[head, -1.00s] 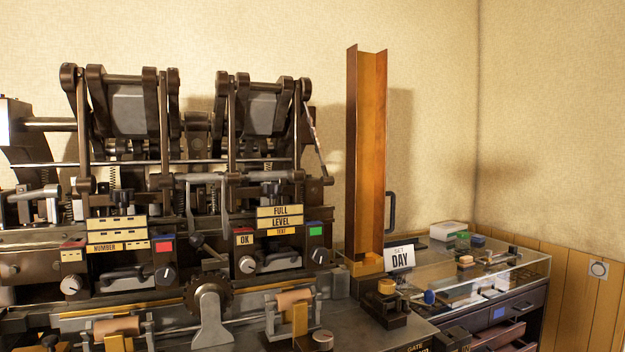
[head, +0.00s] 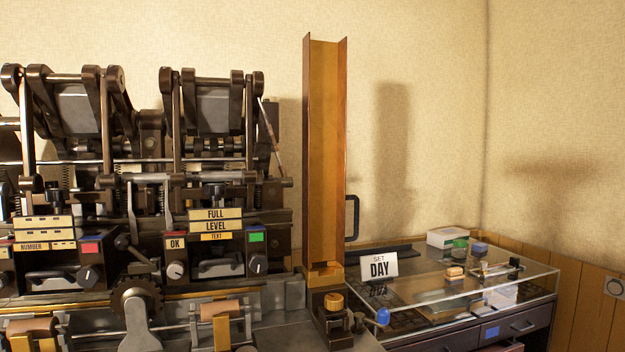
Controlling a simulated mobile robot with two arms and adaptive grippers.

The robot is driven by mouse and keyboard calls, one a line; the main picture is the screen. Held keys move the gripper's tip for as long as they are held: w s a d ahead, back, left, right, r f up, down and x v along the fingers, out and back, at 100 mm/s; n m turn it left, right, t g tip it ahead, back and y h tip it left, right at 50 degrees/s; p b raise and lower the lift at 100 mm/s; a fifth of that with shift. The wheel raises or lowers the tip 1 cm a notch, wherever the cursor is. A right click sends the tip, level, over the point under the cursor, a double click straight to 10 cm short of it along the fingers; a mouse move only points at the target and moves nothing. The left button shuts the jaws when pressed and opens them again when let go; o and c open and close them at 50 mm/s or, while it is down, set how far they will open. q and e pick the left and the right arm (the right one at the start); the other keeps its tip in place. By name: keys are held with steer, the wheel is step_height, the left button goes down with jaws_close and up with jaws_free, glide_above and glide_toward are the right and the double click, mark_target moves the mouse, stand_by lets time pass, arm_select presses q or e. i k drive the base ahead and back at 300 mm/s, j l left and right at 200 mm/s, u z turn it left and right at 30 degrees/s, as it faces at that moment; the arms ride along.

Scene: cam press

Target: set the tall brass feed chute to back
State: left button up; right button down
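The tall brass feed chute (head: 325,150) stands upright at the right end of the press, with its open channel facing me. Its foot sits in a brass block (head: 325,275) above a dark base. A dark handle (head: 352,217) shows just to the right of the chute, partly hidden behind it; I cannot tell if it belongs to the chute. Neither of my grippers is in view.
The dark press (head: 140,190) with levers and knobs fills the left. A "SET DAY" card (head: 379,268) stands right of the chute, by a glass-topped cabinet (head: 480,290) with small items on it. Wall lies close behind; air right of the chute is free.

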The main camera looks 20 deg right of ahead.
mark_target(324, 197)
steer(key=l, duration=0.5)
steer(key=k+l+u, duration=0.15)
steer(key=l, duration=0.9)
steer(key=k+l+u, duration=0.1)
steer(key=l, duration=0.4)
steer(key=k+l, duration=0.1)
steer(key=l, duration=0.4)
steer(key=k+l+u, duration=0.15)
steer(key=l, duration=0.3)
steer(key=i+l, duration=0.05)
